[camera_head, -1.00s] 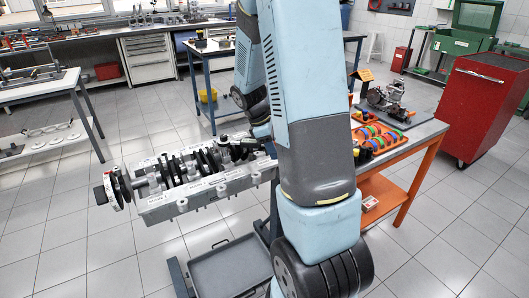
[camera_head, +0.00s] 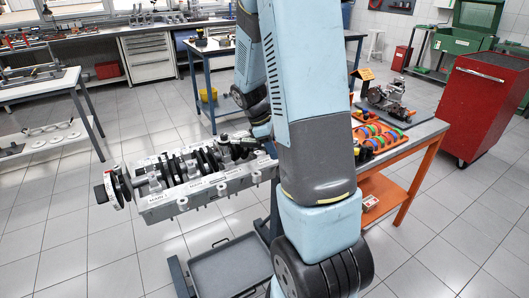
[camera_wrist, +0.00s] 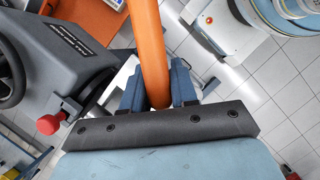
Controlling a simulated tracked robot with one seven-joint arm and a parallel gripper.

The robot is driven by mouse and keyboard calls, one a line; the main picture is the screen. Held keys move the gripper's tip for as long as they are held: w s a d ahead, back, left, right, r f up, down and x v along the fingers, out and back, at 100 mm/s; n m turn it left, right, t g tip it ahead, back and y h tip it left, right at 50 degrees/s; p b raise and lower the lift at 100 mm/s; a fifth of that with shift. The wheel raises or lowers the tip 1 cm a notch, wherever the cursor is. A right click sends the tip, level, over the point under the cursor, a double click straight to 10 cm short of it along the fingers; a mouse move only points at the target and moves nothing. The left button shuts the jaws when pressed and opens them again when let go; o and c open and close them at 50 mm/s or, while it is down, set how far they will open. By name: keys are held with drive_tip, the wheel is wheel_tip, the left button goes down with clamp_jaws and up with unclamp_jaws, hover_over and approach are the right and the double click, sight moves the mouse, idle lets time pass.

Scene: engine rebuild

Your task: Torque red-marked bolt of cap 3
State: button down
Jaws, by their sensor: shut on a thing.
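The engine block (camera_head: 215,190) is held in the middle of the head view, with its crankshaft (camera_head: 167,175) and a row of bearing caps facing up. The handle's far end is not visible. In the head view my arm hides the gripper. A dark shape (camera_head: 240,147) sits at the block's right end.
An orange-framed bench (camera_head: 405,143) with coloured rings stands right of my arm, and a red tool cabinet (camera_head: 480,110) beyond it. A grey tray (camera_head: 228,268) lies below the block. In the wrist view a red knob (camera_wrist: 47,124) is at left.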

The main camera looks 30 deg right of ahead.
drive_tip(key=shift+s+a+m+g+y, duration=0.4)
drive_tip(key=shift+s+a+m, duration=1.05)
drive_tip(key=shift+a+m, duration=0.1)
idle(5.3)
drive_tip(key=shift+w, duration=0.1)
idle(1.1)
